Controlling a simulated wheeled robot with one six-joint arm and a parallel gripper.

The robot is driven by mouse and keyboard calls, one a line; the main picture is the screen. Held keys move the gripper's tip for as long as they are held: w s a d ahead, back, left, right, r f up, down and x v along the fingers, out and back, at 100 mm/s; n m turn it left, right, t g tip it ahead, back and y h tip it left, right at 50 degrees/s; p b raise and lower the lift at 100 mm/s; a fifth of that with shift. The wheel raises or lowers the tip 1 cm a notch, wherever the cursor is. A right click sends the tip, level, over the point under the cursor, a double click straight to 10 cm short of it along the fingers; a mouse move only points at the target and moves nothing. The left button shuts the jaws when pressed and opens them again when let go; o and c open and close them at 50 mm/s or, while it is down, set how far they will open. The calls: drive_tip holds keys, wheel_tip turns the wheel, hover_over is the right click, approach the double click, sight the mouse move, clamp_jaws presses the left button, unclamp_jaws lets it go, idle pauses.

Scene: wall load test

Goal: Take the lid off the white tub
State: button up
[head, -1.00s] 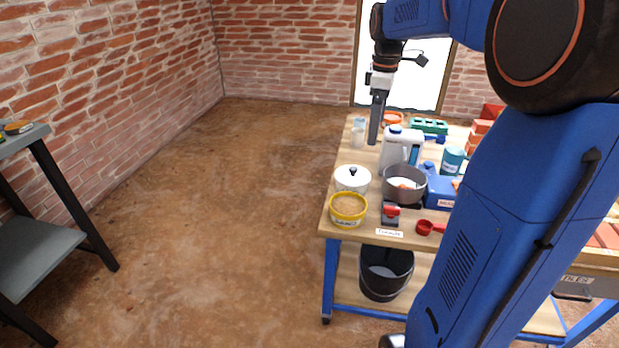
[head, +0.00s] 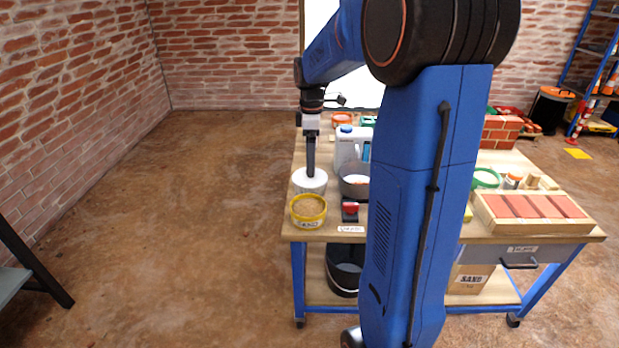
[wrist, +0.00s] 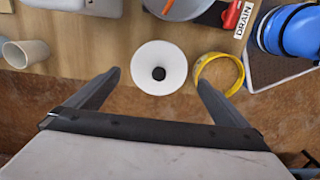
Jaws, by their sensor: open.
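The white tub (head: 310,188) stands at the table's left edge, behind the yellow sand tub. Its white lid (head: 309,177) is on it. I cannot tell the exact height above the knob.
A yellow sand tub (head: 308,210) stands close in front. A grey pot (head: 354,181) is just right of the tub, and a red-topped item (head: 350,210) is near the front edge. A white jug (head: 347,146) stands behind. Left of the table is free floor.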

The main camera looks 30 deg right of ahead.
drive_tip(key=shift+w+a+f, duration=0.1)
drive_tip(key=shift+w+f, duration=0.05)
drive_tip(key=shift+f, duration=2.9)
drive_tip(key=shift+c, duration=0.6)
drive_tip(key=c, duration=0.7)
